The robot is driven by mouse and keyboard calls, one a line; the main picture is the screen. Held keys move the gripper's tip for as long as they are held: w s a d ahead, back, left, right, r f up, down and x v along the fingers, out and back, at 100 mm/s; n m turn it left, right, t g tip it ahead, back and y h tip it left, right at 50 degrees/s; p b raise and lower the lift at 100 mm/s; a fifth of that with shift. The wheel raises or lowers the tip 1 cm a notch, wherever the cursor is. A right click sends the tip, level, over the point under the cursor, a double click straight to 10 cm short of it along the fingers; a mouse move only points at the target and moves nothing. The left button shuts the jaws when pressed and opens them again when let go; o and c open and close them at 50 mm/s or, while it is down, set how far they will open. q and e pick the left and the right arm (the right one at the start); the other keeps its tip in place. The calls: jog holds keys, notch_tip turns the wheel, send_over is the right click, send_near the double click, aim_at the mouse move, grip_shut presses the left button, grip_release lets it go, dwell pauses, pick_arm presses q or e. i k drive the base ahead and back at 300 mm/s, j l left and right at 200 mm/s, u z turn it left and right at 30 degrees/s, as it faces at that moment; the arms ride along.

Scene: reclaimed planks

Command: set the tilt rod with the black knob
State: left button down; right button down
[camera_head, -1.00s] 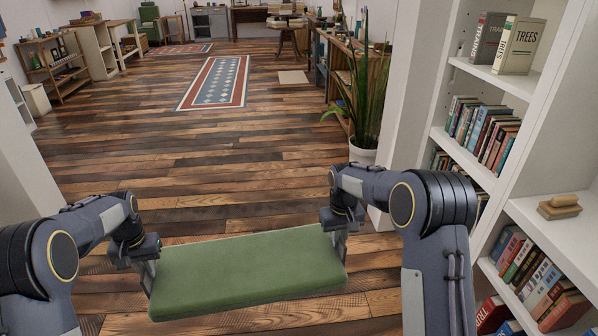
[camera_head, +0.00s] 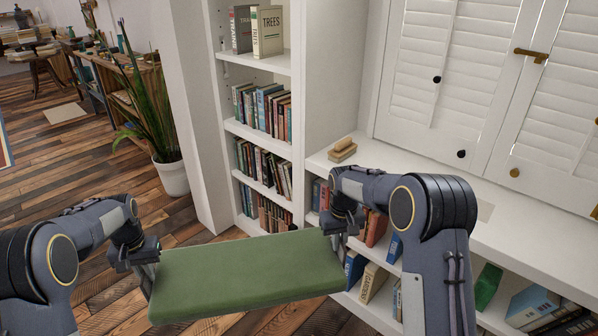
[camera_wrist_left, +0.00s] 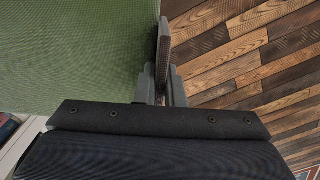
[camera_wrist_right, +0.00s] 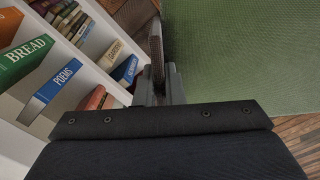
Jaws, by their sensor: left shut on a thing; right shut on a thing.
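White louvered shutters stand above a counter at the right. One black knob (camera_head: 437,79) sits midway up the left shutter, near a thin vertical line that may be its tilt rod. Another black knob (camera_head: 461,153) is lower down near the shutter's bottom. My left gripper (camera_head: 149,277) is shut on the left end of a green cushion (camera_head: 245,272). My right gripper (camera_head: 339,241) is shut on its right end. The cushion is held roughly level in front of me and also fills part of the left wrist view (camera_wrist_left: 70,50) and right wrist view (camera_wrist_right: 240,60). Both grippers are far from the knobs.
A white bookcase (camera_head: 228,92) and the white counter (camera_head: 480,208) with book shelves below stand ahead and right, close beyond the cushion. A wooden block (camera_head: 342,150) lies on the counter. A potted plant (camera_head: 172,178) stands left of the bookcase. Floor is open at left.

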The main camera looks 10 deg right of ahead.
aim_at(437, 80)
jog(key=z, duration=1.35)
